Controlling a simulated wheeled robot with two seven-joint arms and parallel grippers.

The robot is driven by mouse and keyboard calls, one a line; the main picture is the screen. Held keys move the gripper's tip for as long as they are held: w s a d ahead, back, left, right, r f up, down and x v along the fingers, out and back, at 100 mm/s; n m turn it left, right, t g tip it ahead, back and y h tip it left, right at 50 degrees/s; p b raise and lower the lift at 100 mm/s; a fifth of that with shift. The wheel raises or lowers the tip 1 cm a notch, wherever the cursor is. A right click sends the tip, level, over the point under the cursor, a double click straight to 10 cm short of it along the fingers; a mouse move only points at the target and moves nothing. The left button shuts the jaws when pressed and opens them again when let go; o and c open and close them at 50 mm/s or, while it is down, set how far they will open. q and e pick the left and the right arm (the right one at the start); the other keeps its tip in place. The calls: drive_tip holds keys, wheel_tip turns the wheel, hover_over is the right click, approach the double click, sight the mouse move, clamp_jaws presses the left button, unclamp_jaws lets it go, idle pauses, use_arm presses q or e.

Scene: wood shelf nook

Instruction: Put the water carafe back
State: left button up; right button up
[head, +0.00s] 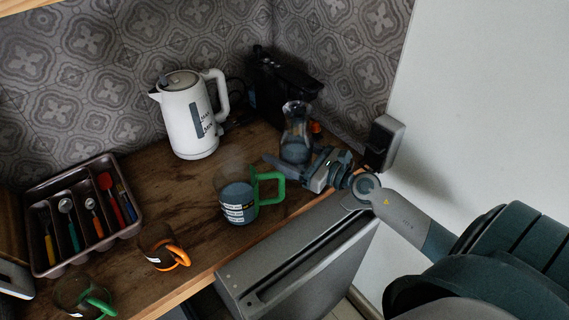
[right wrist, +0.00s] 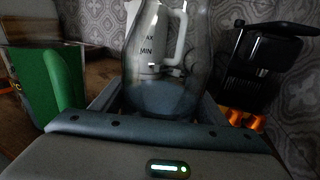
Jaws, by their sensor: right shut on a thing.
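The water carafe (head: 296,128) is clear glass with dark liquid in its lower part. It stands upright at the back right of the wooden counter, in front of the black coffee machine. My right gripper (head: 296,163) is shut on the carafe low on its body. In the right wrist view the carafe (right wrist: 168,75) fills the middle between the fingers, with the kettle visible through the glass. Whether its base touches the counter is hidden by the gripper. The black coffee machine (head: 281,85) also shows in the right wrist view (right wrist: 262,65). My left gripper is not in view.
A white kettle (head: 188,118) stands behind left of the carafe. A glass mug with a green handle (head: 238,203) is close left of my right gripper. A mug with an orange handle (head: 160,247), a green-handled mug (head: 82,298) and a cutlery tray (head: 134,228) are farther left.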

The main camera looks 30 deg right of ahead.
drive_tip(key=shift+r, duration=0.15)
drive_tip(key=shift+f+b, duration=1)
drive_tip(key=shift+f, duration=0.9)
drive_tip(key=shift+f, duration=0.15)
drive_tip(key=o, duration=1.6)
drive_tip(key=shift+c, duration=0.2)
